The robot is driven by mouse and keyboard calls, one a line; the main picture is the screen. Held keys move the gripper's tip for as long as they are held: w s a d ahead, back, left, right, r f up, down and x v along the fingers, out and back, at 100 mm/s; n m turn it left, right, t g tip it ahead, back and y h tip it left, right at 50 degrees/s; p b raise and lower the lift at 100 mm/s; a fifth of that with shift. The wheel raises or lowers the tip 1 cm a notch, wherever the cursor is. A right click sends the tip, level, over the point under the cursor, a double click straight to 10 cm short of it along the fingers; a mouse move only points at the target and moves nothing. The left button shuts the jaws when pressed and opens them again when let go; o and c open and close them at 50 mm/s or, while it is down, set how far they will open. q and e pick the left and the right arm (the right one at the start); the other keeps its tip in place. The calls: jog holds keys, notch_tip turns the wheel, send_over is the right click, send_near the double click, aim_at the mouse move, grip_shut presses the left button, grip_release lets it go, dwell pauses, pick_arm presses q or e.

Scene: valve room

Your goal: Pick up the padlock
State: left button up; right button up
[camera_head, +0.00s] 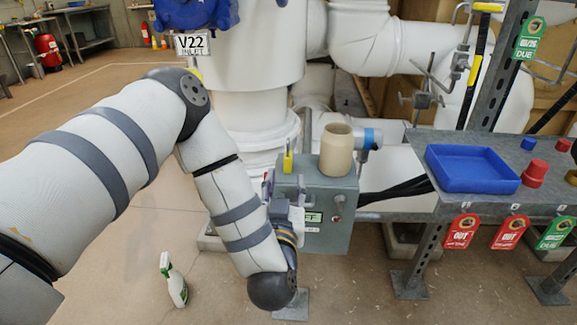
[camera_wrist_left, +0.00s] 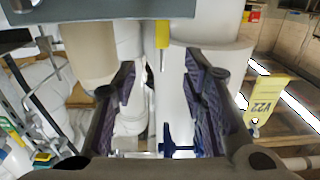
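A small upright yellow piece (camera_head: 288,162) with a thin shiny part above it stands at the top left of the grey box; it looks like the padlock, but is too small to be sure. It also shows in the left wrist view as a yellow block (camera_wrist_left: 162,34), upside down, at the top centre. My left gripper (camera_wrist_left: 158,78) is open, and the yellow block lines up with the gap between its fingers, with nothing gripped. In the head view the left gripper (camera_head: 282,207) is mostly hidden by its wrist, close to the box's left side. My right gripper is not in view.
A metal bench (camera_head: 424,141) at right holds a blue tray (camera_head: 470,168) and small red and blue pieces. A spray bottle (camera_head: 173,281) stands on the floor.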

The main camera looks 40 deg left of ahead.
aim_at(288, 159)
pick_arm(q)
jog(key=b+x, duration=0.1)
jog(key=x, duration=1)
grip_shut()
